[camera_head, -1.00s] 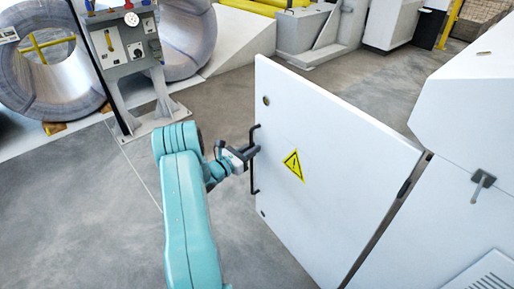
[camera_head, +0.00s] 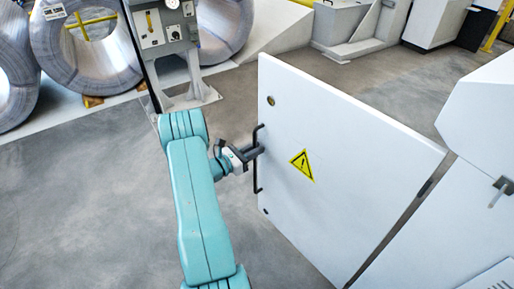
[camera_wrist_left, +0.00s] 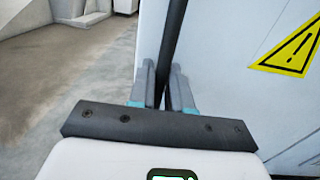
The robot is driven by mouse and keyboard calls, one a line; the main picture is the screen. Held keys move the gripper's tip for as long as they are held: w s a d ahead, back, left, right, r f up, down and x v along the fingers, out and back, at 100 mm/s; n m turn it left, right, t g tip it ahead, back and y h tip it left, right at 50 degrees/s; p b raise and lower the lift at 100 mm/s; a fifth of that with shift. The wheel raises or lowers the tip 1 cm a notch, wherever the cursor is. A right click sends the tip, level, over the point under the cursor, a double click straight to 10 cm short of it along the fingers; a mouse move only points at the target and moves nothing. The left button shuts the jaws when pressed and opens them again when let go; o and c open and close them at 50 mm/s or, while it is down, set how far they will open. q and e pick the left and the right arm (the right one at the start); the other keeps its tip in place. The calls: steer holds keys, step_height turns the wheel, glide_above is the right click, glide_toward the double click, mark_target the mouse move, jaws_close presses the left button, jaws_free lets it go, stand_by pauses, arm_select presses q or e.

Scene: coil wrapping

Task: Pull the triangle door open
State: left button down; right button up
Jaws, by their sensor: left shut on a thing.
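The triangle door (camera_head: 345,165) is a white panel with a yellow warning triangle (camera_head: 302,165); it stands swung out from the white cabinet on the right. A black vertical bar handle (camera_head: 257,178) runs along its left edge. My left gripper (camera_head: 254,153) is shut on this handle about its middle. In the left wrist view the handle (camera_wrist_left: 174,40) passes between the two grey fingers (camera_wrist_left: 164,88), and the warning triangle (camera_wrist_left: 290,48) is at the right. My right gripper is not in view.
The white cabinet (camera_head: 440,225) with a small latch handle stands at the right. A grey control panel (camera_head: 163,30) and large wire coils (camera_head: 85,55) stand at the back left. Grey floor (camera_head: 80,200) left of the door is open.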

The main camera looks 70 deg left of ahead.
arm_select(q)
steer(key=shift+d, duration=0.1)
steer(key=c, duration=1.3)
jaws_free()
steer(key=shift+o, duration=0.2)
steer(key=p+v, duration=0.3)
steer(key=v, duration=1.3)
steer(key=shift+s, duration=0.2)
